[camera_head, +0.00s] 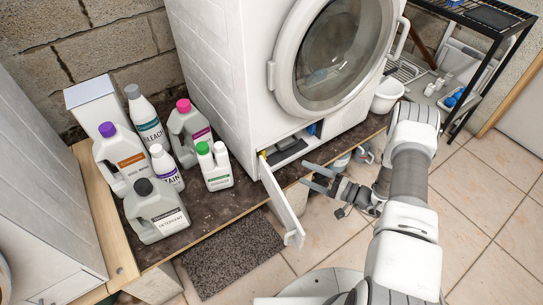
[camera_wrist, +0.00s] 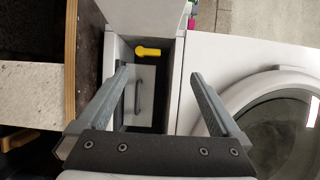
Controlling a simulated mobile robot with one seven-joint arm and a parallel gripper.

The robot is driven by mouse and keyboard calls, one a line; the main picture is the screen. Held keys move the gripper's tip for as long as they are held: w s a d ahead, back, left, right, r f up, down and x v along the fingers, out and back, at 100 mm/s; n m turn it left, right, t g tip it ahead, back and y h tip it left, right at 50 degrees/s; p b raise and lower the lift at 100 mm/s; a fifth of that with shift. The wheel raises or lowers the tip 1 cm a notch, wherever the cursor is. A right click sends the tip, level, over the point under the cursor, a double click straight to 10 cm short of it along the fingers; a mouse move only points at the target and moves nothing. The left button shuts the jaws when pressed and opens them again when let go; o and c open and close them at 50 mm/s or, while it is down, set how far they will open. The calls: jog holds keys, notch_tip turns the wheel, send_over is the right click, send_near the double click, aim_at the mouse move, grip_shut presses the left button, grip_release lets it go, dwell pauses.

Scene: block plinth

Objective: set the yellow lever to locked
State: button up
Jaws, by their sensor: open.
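The yellow lever (camera_wrist: 148,51) shows in the wrist view inside a small open compartment, with its bar lying across the picture. In the head view only a small yellow bit of the lever (camera_head: 264,154) shows at the left end of the compartment. The compartment (camera_head: 290,149) is low in the front of the white washing machine (camera_head: 232,82), and its white flap (camera_head: 283,205) hangs open. My gripper (camera_head: 306,173) is open and empty in front of the compartment. In the wrist view my gripper (camera_wrist: 158,75) has its fingers spread, with the lever beyond them. I see no contact.
Several bottles stand on the dark-topped plinth (camera_head: 182,245) left of the machine, including a green-capped white one (camera_head: 215,167) nearest the compartment. The round door (camera_head: 335,55) is above. A white bucket (camera_head: 387,95) stands right. Tiled floor (camera_head: 480,190) is clear at right.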

jog(key=shift+t, duration=0.5)
jog(key=shift+w+f+b+x, duration=0.1)
jog(key=shift+f+b+x, duration=0.55)
jog(key=shift+x, duration=2.1)
jog(key=shift+w+f+b+x, duration=0.15)
jog(key=shift+f+b+x, duration=0.5)
jog(key=shift+x, duration=2.1)
jog(key=shift+w+f+b+x, duration=0.1)
jog(key=shift+f+b+x, duration=0.55)
jog(key=shift+x, duration=2.1)
jog(key=shift+d+r+m, duration=0.15)
jog(key=shift+r+m, duration=0.15)
jog(key=shift+c, duration=0.3)
jog(key=c, duration=1.2)
